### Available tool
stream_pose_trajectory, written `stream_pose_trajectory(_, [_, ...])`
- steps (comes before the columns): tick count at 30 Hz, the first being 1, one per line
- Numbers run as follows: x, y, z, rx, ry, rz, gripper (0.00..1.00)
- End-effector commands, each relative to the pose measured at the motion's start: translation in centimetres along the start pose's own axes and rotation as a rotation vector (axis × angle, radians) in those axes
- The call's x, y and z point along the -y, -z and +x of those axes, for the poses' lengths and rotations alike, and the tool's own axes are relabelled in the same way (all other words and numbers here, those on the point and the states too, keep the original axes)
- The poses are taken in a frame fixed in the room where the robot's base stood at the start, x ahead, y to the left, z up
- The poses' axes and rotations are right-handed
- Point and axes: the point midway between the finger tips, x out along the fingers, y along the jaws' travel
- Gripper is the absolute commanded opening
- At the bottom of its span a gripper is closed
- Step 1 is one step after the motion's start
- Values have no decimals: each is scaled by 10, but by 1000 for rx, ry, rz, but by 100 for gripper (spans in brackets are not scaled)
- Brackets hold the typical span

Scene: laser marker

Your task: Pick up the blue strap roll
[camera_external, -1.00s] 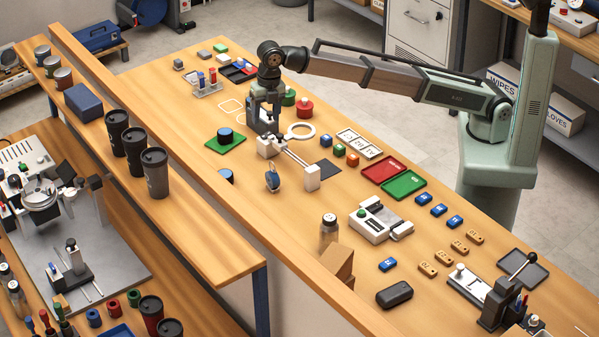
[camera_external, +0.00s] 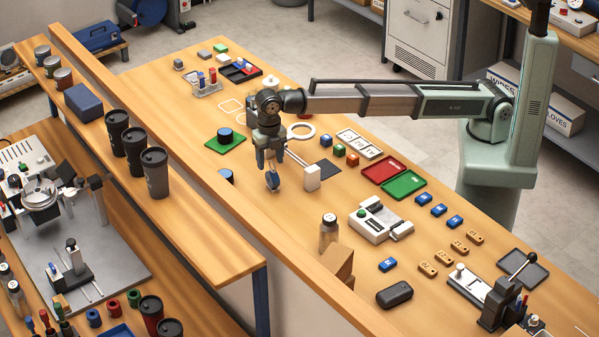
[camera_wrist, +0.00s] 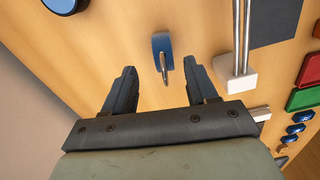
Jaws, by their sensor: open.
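My gripper (camera_external: 270,163) is open, pointing down, right over a small blue item (camera_external: 272,181) on the wooden bench. In the wrist view this blue item (camera_wrist: 163,50) is a curved band with a thin metal piece, between and just beyond my open fingertips (camera_wrist: 158,72). I cannot tell whether it is the strap roll.
A white block (camera_external: 312,178) with metal rods (camera_wrist: 241,45) stands close to the right of my gripper. A dark flat square (camera_external: 330,168), red tray (camera_external: 384,169) and green tray (camera_external: 403,186) lie further right. A raised ledge (camera_external: 190,170) runs along the left.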

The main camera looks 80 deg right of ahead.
Motion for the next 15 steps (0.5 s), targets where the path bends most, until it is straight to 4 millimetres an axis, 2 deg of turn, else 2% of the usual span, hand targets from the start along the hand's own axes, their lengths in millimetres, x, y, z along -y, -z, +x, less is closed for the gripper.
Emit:
stream_pose_trajectory(8, [2,1,16,0,1,0,57])
stream_pose_trajectory(15, [6,2,47,0,2,0,57])
